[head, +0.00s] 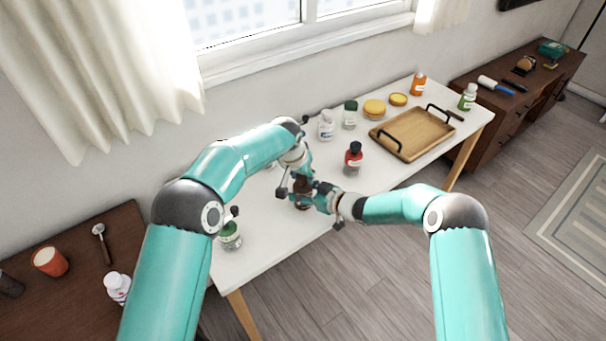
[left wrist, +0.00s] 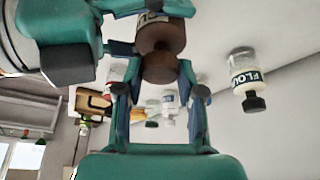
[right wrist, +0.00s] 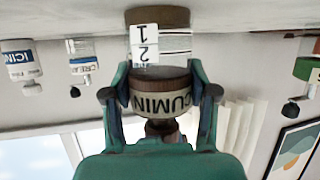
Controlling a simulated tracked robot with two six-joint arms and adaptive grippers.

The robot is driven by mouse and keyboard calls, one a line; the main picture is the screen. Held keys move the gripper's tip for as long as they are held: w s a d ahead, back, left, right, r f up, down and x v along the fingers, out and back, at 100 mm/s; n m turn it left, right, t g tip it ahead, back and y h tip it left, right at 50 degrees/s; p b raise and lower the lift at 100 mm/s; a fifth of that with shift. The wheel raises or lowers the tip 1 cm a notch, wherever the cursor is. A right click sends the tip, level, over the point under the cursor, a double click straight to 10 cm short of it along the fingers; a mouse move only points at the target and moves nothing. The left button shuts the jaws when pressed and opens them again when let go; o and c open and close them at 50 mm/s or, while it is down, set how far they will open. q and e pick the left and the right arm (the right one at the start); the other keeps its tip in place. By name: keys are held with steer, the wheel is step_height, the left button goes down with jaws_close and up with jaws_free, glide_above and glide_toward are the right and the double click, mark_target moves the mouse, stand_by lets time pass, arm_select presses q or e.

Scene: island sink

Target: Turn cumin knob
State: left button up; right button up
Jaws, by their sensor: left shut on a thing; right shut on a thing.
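The cumin jar (head: 303,205) is a small brown jar at the front edge of the white table, largely hidden by my grippers in the head view. In the right wrist view it shows upside down, with a pale CUMIN band (right wrist: 158,104), a white tag reading 1 and 2, and a brown knob (right wrist: 160,128). My right gripper (right wrist: 158,92) is shut on the jar around the CUMIN band. My left gripper (left wrist: 160,85) comes from above and is shut on the brown knob (left wrist: 160,68).
A green-labelled jar (head: 229,236) stands at the table's left end. A wooden tray (head: 412,134), white bottle (head: 327,125) and yellow-lidded tubs are farther back. The middle right of the tabletop is clear.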

stand_by(0.3)
arm_select(q)
steer(key=o, duration=1.2)
steer(key=shift+c, duration=0.2)
steer(key=shift+r, duration=0.1)
steer(key=v, duration=1.1)
steer(key=shift+r, duration=0.35)
steer(key=shift+a, duration=0.1)
